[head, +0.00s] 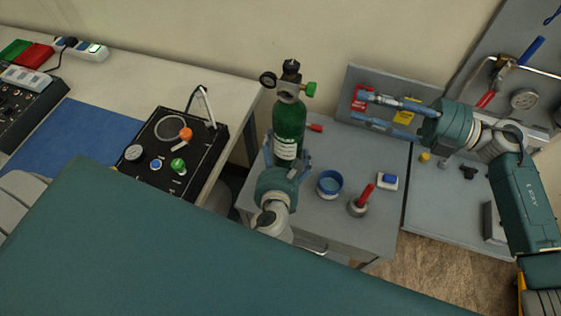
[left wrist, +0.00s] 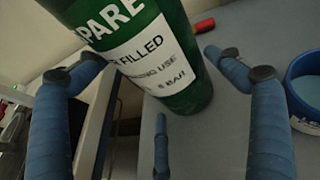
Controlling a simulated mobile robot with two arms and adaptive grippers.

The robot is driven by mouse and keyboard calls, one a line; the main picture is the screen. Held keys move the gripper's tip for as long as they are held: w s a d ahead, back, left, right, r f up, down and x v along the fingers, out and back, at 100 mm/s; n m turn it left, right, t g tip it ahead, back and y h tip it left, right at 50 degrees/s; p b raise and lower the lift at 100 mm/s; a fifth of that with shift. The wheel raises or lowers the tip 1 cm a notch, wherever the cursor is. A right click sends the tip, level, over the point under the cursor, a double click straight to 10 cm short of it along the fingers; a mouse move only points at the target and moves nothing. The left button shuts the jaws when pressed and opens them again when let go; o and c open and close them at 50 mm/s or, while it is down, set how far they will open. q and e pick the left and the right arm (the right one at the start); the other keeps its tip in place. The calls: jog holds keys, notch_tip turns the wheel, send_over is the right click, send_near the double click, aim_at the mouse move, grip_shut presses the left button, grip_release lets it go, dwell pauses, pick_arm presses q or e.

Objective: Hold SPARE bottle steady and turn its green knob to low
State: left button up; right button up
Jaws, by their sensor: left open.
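The green SPARE bottle (head: 288,120) stands upright on the grey cart top. My left gripper (head: 287,156) is open at the lower part of the bottle, with blue fingers on either side; contact is not clear. My right gripper (head: 357,107) is open and empty, right of the bottle and a little lower in the picture than the knob.
On the cart (head: 310,220) are a blue bowl (head: 330,184), a red-handled tool in a holder (head: 361,201) and a small blue-and-white box (head: 388,181). A black trainer panel (head: 172,150) lies on the table at left. A grey tool board stands behind my right gripper.

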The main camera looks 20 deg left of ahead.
pick_arm(q)
jog(key=shift+x, duration=1.75)
